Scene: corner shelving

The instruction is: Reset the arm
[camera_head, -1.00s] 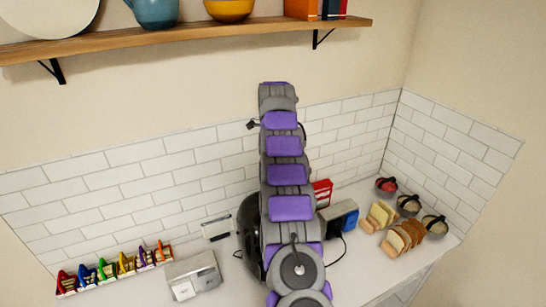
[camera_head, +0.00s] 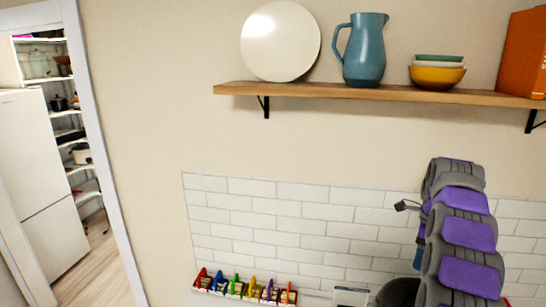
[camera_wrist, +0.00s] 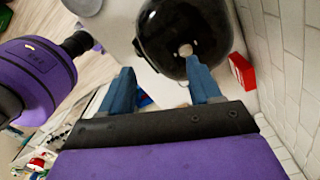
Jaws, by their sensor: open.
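My arm, grey with purple pads, rises at the right of the head view and is cut off by the bottom edge. My gripper (camera_wrist: 162,88) shows in the wrist view with its two blue fingers spread apart and nothing between them. A glossy black rounded appliance (camera_wrist: 185,38) lies just beyond the fingertips. I cannot tell whether the fingers touch it. In the head view the gripper's fingers are not clear behind the arm.
A wooden shelf (camera_head: 380,92) holds a white plate (camera_head: 281,41), a blue pitcher (camera_head: 366,49) and stacked bowls (camera_head: 437,76). A colourful row of small holders (camera_head: 243,289) stands below. A doorway opens at left beside a white fridge (camera_head: 40,180). A red box (camera_wrist: 242,71) is near the wall.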

